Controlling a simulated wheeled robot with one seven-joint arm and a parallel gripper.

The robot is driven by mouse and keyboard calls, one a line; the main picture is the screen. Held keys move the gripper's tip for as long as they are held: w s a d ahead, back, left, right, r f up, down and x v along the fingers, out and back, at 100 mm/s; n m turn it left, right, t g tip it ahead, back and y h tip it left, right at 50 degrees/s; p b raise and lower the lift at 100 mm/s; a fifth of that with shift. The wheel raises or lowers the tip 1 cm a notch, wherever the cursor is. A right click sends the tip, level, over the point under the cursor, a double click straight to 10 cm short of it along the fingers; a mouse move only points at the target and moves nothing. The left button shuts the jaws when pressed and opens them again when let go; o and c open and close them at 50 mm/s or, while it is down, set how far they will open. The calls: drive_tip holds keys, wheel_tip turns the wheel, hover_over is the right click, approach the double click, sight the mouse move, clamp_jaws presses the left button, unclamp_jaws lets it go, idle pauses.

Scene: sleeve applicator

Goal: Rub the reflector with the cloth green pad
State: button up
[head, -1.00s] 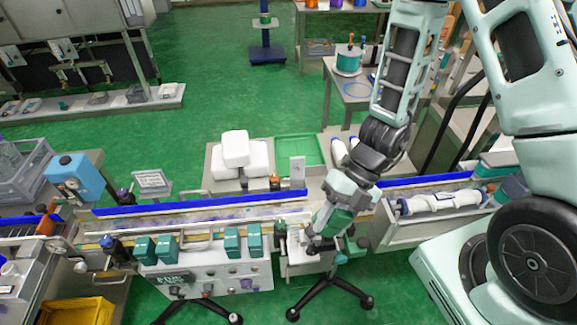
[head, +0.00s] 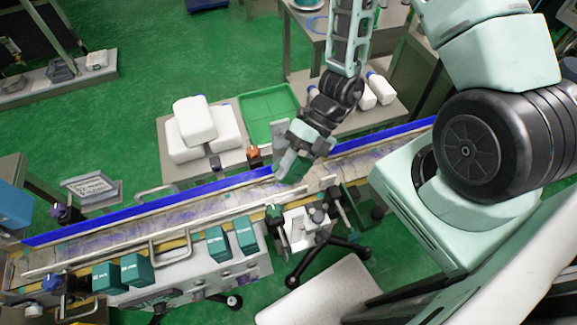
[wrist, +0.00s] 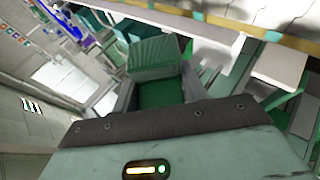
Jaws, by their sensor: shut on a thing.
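My gripper (head: 298,155) is over the conveyor belt in the head view, beside its blue far rail. It is shut on the green pad (head: 292,168), which hangs below the fingers. In the wrist view the pad (wrist: 156,58) has a ribbed green face and sits between the fingers of my gripper (wrist: 158,95). I cannot make out the reflector for certain. Whether the pad touches anything is hidden.
The conveyor (head: 150,213) runs across the view, with teal boxes (head: 133,268) along its near side. An orange-topped part (head: 253,153) is by the far rail. White jugs (head: 194,120) and a green tray (head: 268,115) stand behind. Green floor is open at upper left.

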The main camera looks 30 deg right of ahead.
drive_tip(key=w+d+p, duration=0.1)
drive_tip(key=w, duration=0.5)
drive_tip(key=shift+p, duration=0.35)
drive_tip(key=shift+w+d, duration=0.15)
drive_tip(key=shift+w, duration=0.25)
idle(0.6)
drive_tip(key=shift+d+f, duration=0.1)
drive_tip(key=shift+d, duration=0.05)
drive_tip(key=d+p, duration=0.1)
drive_tip(key=d, duration=0.1)
drive_tip(key=d+p, duration=0.1)
drive_tip(key=shift+s+d, duration=0.35)
drive_tip(key=shift+a, duration=0.1)
